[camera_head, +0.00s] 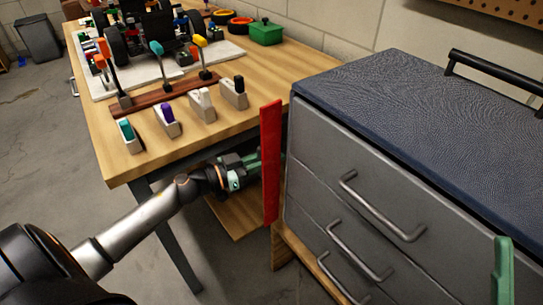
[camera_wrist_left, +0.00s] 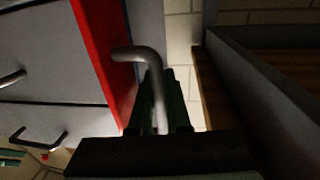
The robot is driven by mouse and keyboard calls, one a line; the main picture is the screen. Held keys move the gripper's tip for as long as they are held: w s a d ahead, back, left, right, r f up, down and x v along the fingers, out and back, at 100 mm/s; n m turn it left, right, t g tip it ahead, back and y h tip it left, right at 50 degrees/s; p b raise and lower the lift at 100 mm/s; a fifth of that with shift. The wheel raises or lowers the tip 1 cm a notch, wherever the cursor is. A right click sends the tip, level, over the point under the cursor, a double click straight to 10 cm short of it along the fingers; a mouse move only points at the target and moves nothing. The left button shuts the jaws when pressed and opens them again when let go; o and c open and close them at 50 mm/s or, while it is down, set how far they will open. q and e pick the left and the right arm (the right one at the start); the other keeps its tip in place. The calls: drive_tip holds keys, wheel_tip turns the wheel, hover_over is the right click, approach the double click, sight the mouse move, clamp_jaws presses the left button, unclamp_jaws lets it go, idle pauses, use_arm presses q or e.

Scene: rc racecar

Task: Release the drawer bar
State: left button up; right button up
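The drawer bar is a tall red strip (camera_head: 270,165) standing upright along the left edge of the grey drawer cabinet. In the left wrist view it shows as a red panel (camera_wrist_left: 103,50) with a bent grey metal handle (camera_wrist_left: 137,54) on its side. My left gripper (camera_head: 252,164) is at the bar's left side, about mid-height. Its green fingers (camera_wrist_left: 160,108) lie close on both sides of the handle and appear closed on it. The fingertips are partly hidden by the bar in the head view. Only a green finger of my right gripper (camera_head: 503,270) shows at lower right.
The grey cabinet (camera_head: 325,145) has a blue textured top (camera_head: 400,95) and metal drawer handles (camera_head: 380,208). A wooden workbench (camera_head: 270,70) to the left holds a car, tools in small holders and a green box (camera_head: 266,33). Open floor lies at lower left.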

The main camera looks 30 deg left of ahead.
use_arm(q)
clamp_jaws()
drive_tip(key=shift+w+d+m+g+h, duration=0.1)
drive_tip(key=shift+w+m+g+h, duration=0.1)
drive_tip(key=shift+m+g+h, duration=0.6)
drive_tip(key=shift+o, duration=2)
unclamp_jaws()
drive_tip(key=shift+s+f+n+t, duration=0.1)
drive_tip(key=shift+n+t, duration=0.3)
drive_tip(key=shift+t, duration=0.1)
